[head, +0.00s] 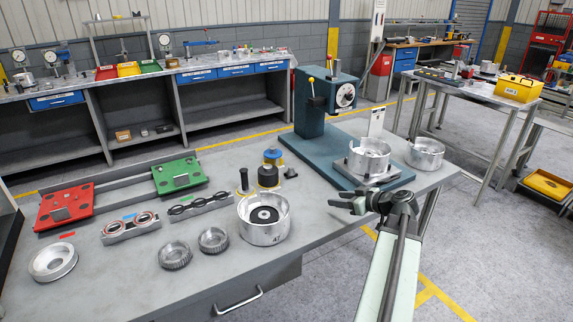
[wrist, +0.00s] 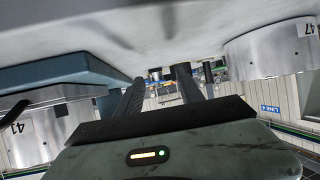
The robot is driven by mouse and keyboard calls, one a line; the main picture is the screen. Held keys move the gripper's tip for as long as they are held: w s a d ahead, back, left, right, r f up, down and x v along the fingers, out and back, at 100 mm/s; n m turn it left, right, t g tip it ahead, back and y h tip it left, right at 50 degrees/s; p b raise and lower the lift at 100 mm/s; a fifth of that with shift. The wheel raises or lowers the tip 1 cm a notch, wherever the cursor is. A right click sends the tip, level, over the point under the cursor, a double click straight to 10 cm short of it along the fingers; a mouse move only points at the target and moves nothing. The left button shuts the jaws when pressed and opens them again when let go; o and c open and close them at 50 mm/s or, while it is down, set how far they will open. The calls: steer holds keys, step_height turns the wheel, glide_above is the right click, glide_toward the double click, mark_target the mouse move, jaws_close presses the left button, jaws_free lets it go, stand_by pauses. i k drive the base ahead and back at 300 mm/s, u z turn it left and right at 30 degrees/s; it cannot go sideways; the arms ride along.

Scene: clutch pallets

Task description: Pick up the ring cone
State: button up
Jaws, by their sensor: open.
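A wide silver ring with a sloping inner wall (head: 52,262), which looks like the ring cone, lies flat at the front left of the bench. I cannot pick it out in the wrist view. My gripper (head: 347,202) is open and empty near the bench's front edge at right, well to the right of the ring. In the wrist view, which appears upside down, the two dark fingers (wrist: 160,88) stand apart with nothing between them.
A drum marked 47 (head: 263,233) and two toothed gears (head: 175,257) stand between my gripper and the ring. Behind are red (head: 66,206) and green (head: 179,175) pallets. A teal press (head: 312,140) and more drums (head: 426,154) stand near my gripper.

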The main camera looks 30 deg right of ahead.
mark_target(291, 172)
steer(key=i, duration=0.85)
steer(key=u, duration=0.05)
